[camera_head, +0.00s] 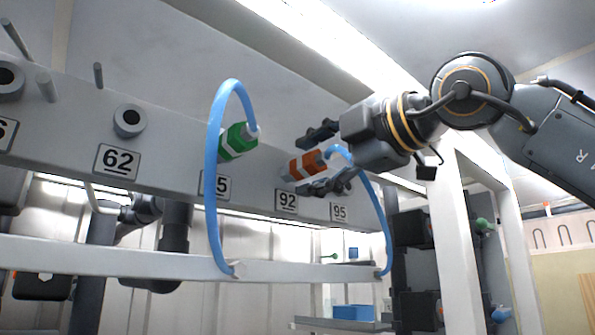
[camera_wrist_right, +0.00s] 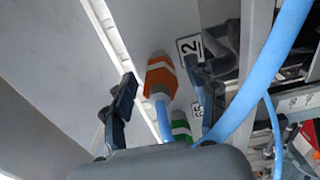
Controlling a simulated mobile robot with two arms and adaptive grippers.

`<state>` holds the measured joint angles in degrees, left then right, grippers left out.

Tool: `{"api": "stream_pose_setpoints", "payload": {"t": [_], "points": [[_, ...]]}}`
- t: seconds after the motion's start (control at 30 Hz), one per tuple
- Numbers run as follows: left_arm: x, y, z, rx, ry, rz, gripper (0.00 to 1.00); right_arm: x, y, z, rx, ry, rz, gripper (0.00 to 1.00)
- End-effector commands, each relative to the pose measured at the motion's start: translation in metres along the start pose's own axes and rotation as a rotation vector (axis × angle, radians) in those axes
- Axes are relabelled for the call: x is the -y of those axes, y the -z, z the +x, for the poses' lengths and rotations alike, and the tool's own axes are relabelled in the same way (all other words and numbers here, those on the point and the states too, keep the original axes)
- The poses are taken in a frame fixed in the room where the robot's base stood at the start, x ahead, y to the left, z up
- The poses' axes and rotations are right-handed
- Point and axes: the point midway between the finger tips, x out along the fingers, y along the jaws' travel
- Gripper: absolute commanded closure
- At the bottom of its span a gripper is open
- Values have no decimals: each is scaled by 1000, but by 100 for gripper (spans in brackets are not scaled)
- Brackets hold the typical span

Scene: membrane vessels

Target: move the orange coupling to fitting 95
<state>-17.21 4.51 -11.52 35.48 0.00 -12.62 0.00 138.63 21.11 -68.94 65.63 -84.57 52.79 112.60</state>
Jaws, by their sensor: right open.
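The orange coupling (camera_head: 308,164), with white bands, sits on the panel above the 92 label (camera_head: 287,201). A blue hose runs from its back. My right gripper (camera_head: 325,160) is open, with one finger above and one below the coupling in the head view. In the right wrist view the orange coupling (camera_wrist_right: 160,78) shows between the spread fingers (camera_wrist_right: 160,92), with gaps on both sides. The 95 label (camera_head: 340,212) is to the right of 92. The fitting above it is hidden behind my right gripper. My left gripper is not clearly seen.
A green coupling (camera_head: 238,141) with a blue hose (camera_head: 213,170) sits left of the orange one; it also shows in the right wrist view (camera_wrist_right: 181,128). A bare fitting (camera_head: 130,120) is above label 62 (camera_head: 117,162). Pegs stick out at the upper left. A white rail (camera_head: 120,257) runs below.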

Motion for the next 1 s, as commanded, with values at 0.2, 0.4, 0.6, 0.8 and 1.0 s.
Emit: {"api": "stream_pose_setpoints", "payload": {"t": [0.2, 0.4, 0.6, 0.8, 1.0], "points": [[2, 0, 0, 0, 2, 0, 65, 0, 0, 0, 0, 0, 0, 42], [2, 0, 0, 0, 3, -1, 65, 0, 0, 0, 0, -1, 0, 42], [2, 0, 5, 0, 3, -1, 65, 1, 0, 0, 0, -1, 1, 42], [2, 0, 5, -1, 3, -1, 65, 0, 0, 0, 0, -1, 0, 42], [2, 0, 5, -1, 3, -1, 65, 0, 0, 0, 0, -1, 0, 65]]}}
